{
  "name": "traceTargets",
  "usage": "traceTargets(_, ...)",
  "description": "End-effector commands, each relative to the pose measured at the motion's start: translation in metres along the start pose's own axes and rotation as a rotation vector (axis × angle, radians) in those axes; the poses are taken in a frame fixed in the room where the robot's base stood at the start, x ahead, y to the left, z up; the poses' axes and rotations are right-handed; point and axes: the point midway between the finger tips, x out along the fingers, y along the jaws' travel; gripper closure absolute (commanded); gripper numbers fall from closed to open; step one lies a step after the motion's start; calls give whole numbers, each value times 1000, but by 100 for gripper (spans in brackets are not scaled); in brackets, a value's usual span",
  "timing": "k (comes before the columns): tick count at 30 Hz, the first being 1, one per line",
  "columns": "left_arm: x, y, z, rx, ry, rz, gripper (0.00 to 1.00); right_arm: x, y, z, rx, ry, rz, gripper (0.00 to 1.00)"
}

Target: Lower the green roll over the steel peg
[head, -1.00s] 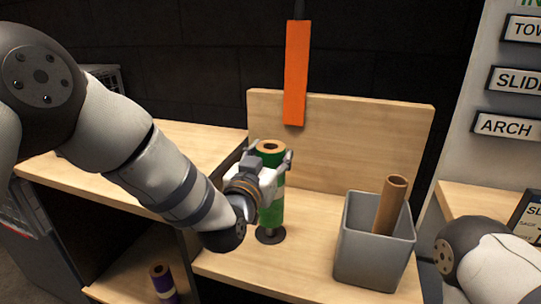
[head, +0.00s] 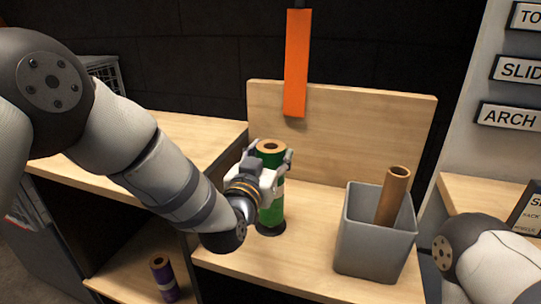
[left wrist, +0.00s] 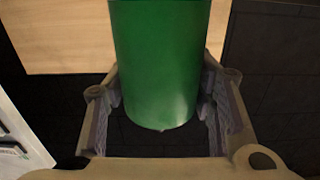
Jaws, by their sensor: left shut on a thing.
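My left gripper (head: 268,174) is shut on the green roll (head: 272,205). The roll is upright, with its brown core opening on top. It stands over the dark round base (head: 270,230) of the peg on the wooden bench, its lower end close to that base. The peg's steel shaft is not visible; I cannot tell whether the roll touches the base. In the left wrist view the green roll (left wrist: 163,60) sits between the two fingers. My right gripper is out of view; only part of my right arm shows.
A grey bin (head: 372,250) with a bare cardboard tube (head: 393,197) stands to the right. A wooden backboard (head: 345,135) rises behind, with an orange strip (head: 297,65) hanging before it. A purple roll (head: 164,280) stands on the lower shelf.

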Motion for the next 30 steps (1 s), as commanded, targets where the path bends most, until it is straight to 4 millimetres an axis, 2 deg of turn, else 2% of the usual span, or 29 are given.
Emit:
traceTargets(15, 0, 0, 17, 0, 2, 0, 100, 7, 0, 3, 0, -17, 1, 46)
traceTargets(24, 0, 0, 17, 0, 4, 0, 100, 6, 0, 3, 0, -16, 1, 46)
traceTargets(25, 0, 0, 17, 0, 4, 0, 48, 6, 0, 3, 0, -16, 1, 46)
traceTargets(28, 0, 0, 17, 0, 4, 0, 26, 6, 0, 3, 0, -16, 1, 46)
traceTargets(30, 0, 0, 17, 0, 3, 0, 26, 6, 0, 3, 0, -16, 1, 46)
